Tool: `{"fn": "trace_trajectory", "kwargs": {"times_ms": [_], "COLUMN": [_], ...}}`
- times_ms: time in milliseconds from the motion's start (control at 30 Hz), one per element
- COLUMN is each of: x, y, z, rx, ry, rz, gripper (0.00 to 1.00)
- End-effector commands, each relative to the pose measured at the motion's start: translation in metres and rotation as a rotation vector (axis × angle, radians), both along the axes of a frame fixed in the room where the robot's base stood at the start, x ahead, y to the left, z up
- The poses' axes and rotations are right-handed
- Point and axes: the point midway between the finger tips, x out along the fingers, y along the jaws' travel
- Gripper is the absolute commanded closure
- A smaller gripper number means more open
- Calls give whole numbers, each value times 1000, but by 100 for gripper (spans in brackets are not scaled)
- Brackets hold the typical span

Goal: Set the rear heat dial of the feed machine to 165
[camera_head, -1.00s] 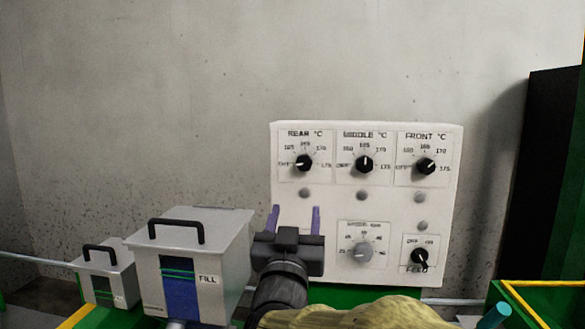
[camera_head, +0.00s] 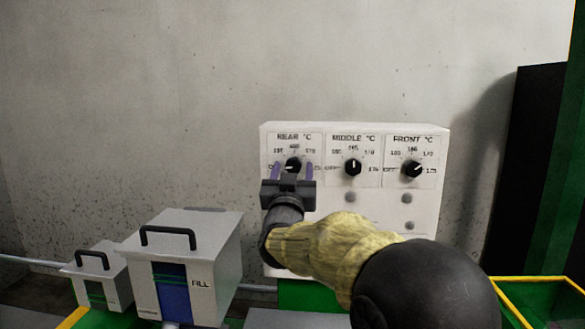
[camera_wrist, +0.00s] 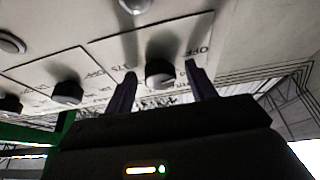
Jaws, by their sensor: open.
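The rear heat dial (camera_head: 293,164) is a black round knob at the upper left of the white control panel (camera_head: 385,240). Its white mark points left, towards OFF. My gripper (camera_head: 292,171) is open in front of it, one purple finger at each side of the knob. In the wrist view the dial (camera_wrist: 160,74) sits between the two spread fingertips of my gripper (camera_wrist: 160,80). I cannot tell whether either finger touches it. My gripper covers part of the scale.
The middle dial (camera_head: 353,167) and front dial (camera_head: 412,169) are to the right on the same panel. A grey FILL box (camera_head: 210,265) and a smaller grey box (camera_head: 110,285) stand at lower left.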

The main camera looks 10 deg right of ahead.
Motion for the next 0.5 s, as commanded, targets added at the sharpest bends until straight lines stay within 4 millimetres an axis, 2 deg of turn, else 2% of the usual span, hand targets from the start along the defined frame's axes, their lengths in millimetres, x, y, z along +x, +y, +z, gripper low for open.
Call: {"fn": "trace_trajectory", "kwargs": {"times_ms": [267,500], "x": [2,1], "y": [-1,-1], "z": [0,0], "rx": [0,0], "ry": [0,0], "rz": [0,0], "gripper": [44,89]}}
